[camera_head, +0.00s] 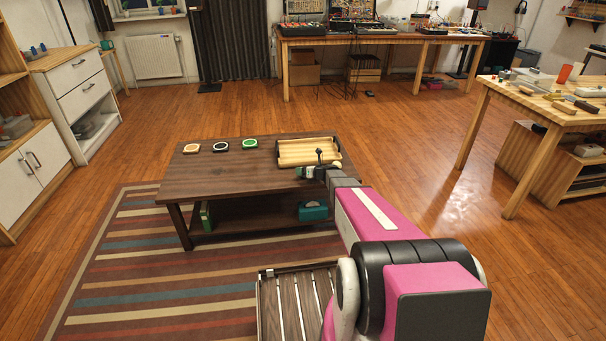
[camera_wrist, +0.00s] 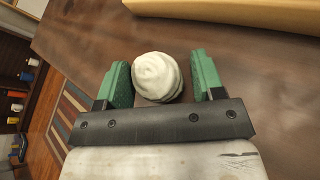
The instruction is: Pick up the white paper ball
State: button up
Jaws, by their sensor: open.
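The white paper ball (camera_wrist: 157,76) rests on the dark wooden coffee table in the wrist view. My gripper (camera_wrist: 162,82) is open, with one green finger on each side of the ball. The ball sits between the fingers, nearer the left one; whether it touches that finger I cannot tell. In the head view my gripper (camera_head: 318,170) is over the right part of the coffee table (camera_head: 225,176). I cannot make out the ball there, where my gripper and arm cover the area.
A wooden tray (camera_head: 308,152) lies just beyond my gripper; its edge shows in the wrist view (camera_wrist: 230,12). A slatted wooden piece (camera_head: 297,305) stands in front on the striped rug (camera_head: 150,275). The table's left front is clear.

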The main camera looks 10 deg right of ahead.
jog(key=shift+c, duration=0.3)
jog(key=c, duration=0.5)
jog(key=shift+r, duration=0.15)
